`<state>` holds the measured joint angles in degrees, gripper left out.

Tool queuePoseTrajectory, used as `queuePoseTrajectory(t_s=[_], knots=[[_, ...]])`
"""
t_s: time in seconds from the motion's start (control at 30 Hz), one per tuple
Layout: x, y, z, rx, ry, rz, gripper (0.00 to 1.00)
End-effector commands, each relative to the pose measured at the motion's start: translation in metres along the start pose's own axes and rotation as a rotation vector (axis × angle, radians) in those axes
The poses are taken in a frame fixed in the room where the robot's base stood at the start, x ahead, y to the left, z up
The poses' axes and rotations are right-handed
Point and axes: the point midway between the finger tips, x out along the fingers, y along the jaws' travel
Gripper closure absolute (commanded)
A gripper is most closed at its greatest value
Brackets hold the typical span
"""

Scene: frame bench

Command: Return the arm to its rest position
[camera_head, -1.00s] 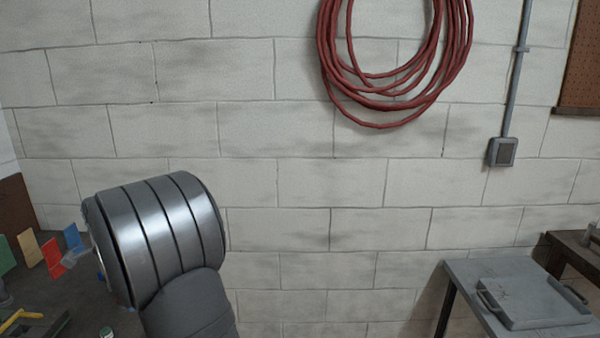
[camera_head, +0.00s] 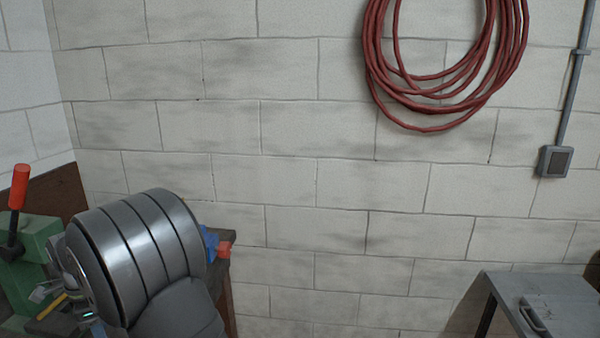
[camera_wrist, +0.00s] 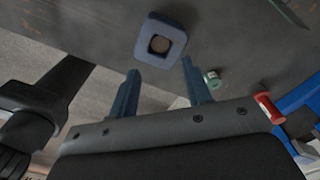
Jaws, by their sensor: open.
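My gripper (camera_wrist: 160,66) shows in the wrist view with its two dark blue fingers apart and nothing between them. I cannot tell the gap between block and fingers. In the head view my arm's silver link fills the lower left, and the gripper itself cannot be made out there.
In the head view a green device (camera_head: 35,240) with a red handle (camera_head: 19,187) stands at left. Small blue (camera_head: 209,243) and red (camera_head: 224,250) items sit by my arm. A grey table (camera_head: 540,285) is at lower right. Red hose (camera_head: 425,125) hangs on the wall.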

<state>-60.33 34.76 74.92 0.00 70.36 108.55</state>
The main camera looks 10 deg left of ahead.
Motion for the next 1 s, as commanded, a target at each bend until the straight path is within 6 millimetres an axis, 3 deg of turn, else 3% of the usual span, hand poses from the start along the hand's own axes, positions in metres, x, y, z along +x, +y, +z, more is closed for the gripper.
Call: queuePoseTrajectory(t_s=[0.07, 0.3, 0.67, 0.93, 1.0], knots=[[0.011, -0.002, 0.008, -0.001, 0.001, 0.001, 0.55], [0.036, -0.002, 0.006, 0.000, 0.000, -0.001, 0.55], [0.040, -0.002, 0.006, 0.000, 0.000, -0.001, 0.55], [0.040, -0.002, 0.006, -0.001, -0.001, -0.002, 0.02], [0.040, -0.001, 0.003, -0.011, -0.001, -0.010, 0.00]])
